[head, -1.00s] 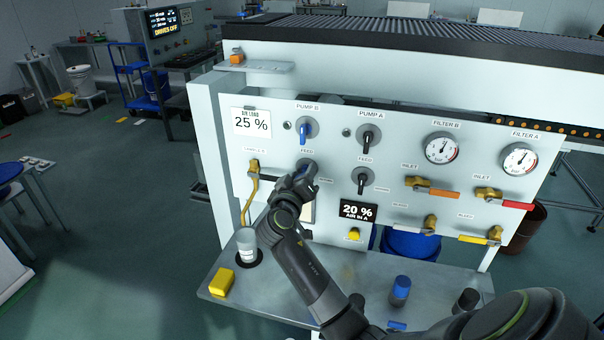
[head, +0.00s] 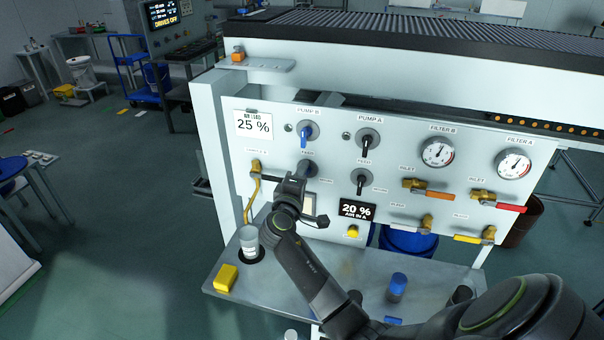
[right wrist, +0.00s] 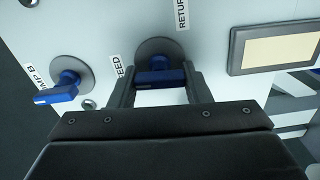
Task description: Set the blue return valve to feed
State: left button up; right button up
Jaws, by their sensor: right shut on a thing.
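The blue return valve (head: 309,167) is the lower knob in the panel's left column, below the FEED label and left of the RETURN label. Its blue handle (right wrist: 160,77) shows between my fingers in the right wrist view. My right gripper (head: 297,179) is at this valve, shut on the handle; the fingers also show in the right wrist view (right wrist: 160,88). The gripper partly hides the handle in the head view, and I cannot tell its exact angle. My left gripper is not in view.
The blue pump B valve (head: 304,134) sits just above. Two black-handled valves (head: 366,141) stand to the right. A yellow pipe (head: 252,190) runs down on the left. A shelf below holds a grey-white cup (head: 249,240), a yellow block (head: 226,278) and a blue-capped bottle (head: 397,287).

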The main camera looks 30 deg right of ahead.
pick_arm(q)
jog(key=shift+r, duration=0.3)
pick_arm(e)
jog(key=shift+r+n, duration=0.15)
jog(key=shift+n, duration=0.45)
jog(key=o, duration=1)
jog(key=shift+d, duration=0.1)
jog(key=shift+f, duration=0.25)
